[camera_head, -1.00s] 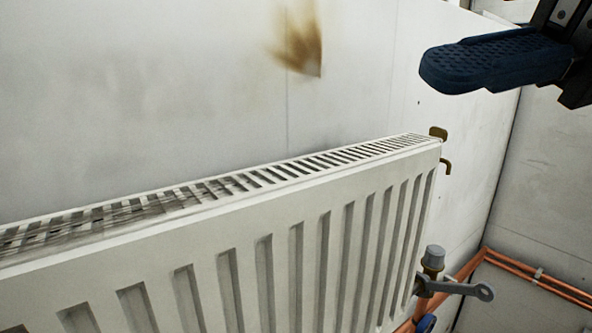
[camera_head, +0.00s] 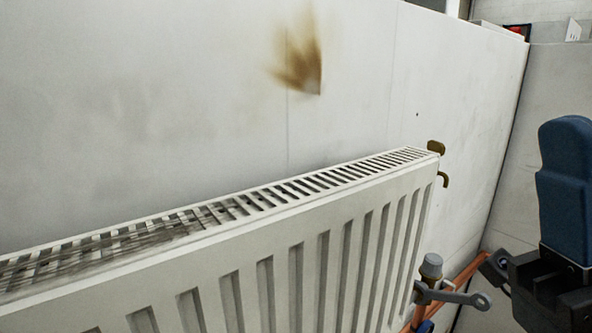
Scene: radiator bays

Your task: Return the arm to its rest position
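My gripper (camera_head: 566,190) shows at the right edge, cut off by the frame. One blue finger points upward from a black mount. A second finger is not clearly visible, so I cannot tell the opening. The gripper is to the right of the white radiator (camera_head: 300,245) and appears apart from it. No held thing shows in it.
A valve with a grey cap (camera_head: 431,267) sits at the radiator's right end, with a grey spanner (camera_head: 465,297) at it. Copper pipes (camera_head: 466,272) run along the wall's foot. A brown scorch mark (camera_head: 303,60) is on the wall. Brass fittings (camera_head: 436,147) stick out at the radiator's top corner.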

